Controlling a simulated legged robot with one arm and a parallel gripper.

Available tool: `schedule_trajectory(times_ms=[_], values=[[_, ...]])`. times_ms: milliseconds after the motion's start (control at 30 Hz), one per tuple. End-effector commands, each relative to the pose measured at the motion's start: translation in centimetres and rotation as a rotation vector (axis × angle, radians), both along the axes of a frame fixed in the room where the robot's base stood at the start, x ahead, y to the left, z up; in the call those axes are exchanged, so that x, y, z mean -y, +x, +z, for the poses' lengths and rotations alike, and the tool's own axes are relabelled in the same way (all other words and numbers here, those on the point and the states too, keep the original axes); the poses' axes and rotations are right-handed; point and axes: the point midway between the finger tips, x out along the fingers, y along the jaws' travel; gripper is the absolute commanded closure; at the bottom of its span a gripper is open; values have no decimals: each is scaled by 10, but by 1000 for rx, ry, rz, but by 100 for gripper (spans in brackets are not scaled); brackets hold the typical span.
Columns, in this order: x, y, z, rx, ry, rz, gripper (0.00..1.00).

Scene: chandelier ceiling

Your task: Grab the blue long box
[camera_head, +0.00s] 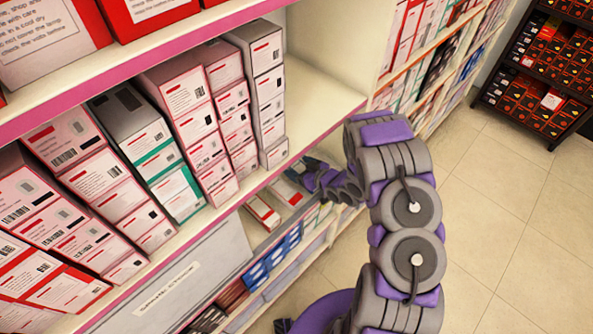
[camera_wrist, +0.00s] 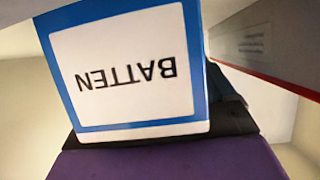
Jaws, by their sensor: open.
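In the wrist view a box with a blue border and a white face reading "BATTEN" upside down (camera_wrist: 130,78) fills the upper middle, very close to the camera. My gripper shows below it as purple and black parts (camera_wrist: 235,118). The box covers much of the gripper, so I cannot tell whether the fingers touch it. In the head view my gripper (camera_head: 308,178) is open and reaches in over the lower shelf, under the pink-edged shelf. The blue-bordered box is not clearly seen there. Blue packs (camera_head: 270,264) sit lower on the rack.
The pink-edged shelf (camera_head: 322,108) with stacked white, red and green cartons (camera_head: 150,150) lies above and left of my gripper. A small red-and-white box (camera_head: 262,212) lies on the lower shelf. A dark rack (camera_head: 545,75) stands far right. The tiled floor (camera_head: 510,230) is clear.

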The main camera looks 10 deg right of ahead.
Motion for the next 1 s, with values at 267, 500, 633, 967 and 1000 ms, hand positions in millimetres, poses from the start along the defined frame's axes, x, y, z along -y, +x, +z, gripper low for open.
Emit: schedule_trajectory(times_ms=[267, 500, 633, 967, 1000], values=[[0, 1, 0, -1, -1, 0, 22], [0, 0, -1, -2, -1, 0, 45], [0, 0, -1, -2, -1, 1, 57], [-1, 0, -1, -2, -1, 1, 78], [-1, 0, -1, -2, -1, 1, 78]])
